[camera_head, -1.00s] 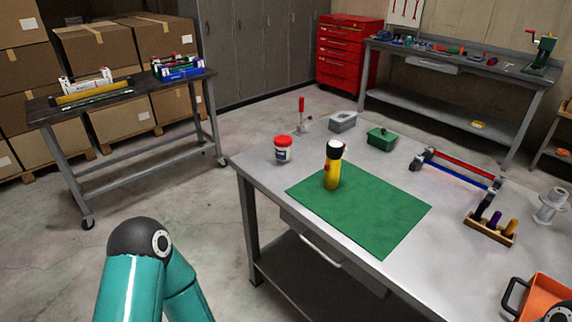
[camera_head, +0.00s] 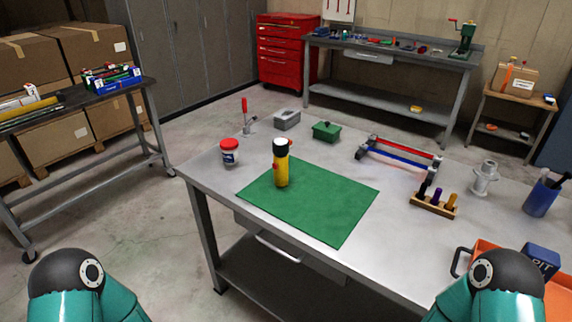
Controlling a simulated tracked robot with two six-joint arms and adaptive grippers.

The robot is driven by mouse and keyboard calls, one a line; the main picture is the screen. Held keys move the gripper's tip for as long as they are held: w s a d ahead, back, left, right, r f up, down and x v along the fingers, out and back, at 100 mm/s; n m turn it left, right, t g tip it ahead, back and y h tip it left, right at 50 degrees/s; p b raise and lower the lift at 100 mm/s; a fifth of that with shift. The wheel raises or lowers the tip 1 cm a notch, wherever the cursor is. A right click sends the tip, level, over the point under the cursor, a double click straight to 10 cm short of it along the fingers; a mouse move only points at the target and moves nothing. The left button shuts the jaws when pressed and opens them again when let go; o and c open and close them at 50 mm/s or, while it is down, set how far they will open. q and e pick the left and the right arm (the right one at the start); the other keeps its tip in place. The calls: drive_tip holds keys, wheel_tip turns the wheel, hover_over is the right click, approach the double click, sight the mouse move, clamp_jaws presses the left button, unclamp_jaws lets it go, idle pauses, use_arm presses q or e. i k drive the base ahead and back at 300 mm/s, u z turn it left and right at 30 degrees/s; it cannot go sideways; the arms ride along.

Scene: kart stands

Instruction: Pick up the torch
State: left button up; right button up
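The torch (camera_head: 281,166) is yellow with a black head. It stands upright on the green mat (camera_head: 318,209), near the mat's back left part, on the metal table. Nothing is holding it. Teal links of my two arms show at the bottom left and bottom right, well apart from the torch. Neither gripper is in the picture.
A red-lidded jar (camera_head: 229,153) stands left of the torch. A grey box (camera_head: 287,120), a green box (camera_head: 326,131), a red-and-blue frame (camera_head: 400,158) and a wooden rack (camera_head: 436,205) stand behind and right.

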sight(281, 145)
drive_tip(key=z, duration=1.05)
drive_tip(key=i, duration=0.15)
drive_tip(key=u, duration=2.65)
drive_tip(key=k, duration=0.9)
drive_tip(key=z, duration=0.4)
drive_tip(key=i, duration=1.05)
drive_tip(key=z, duration=0.15)
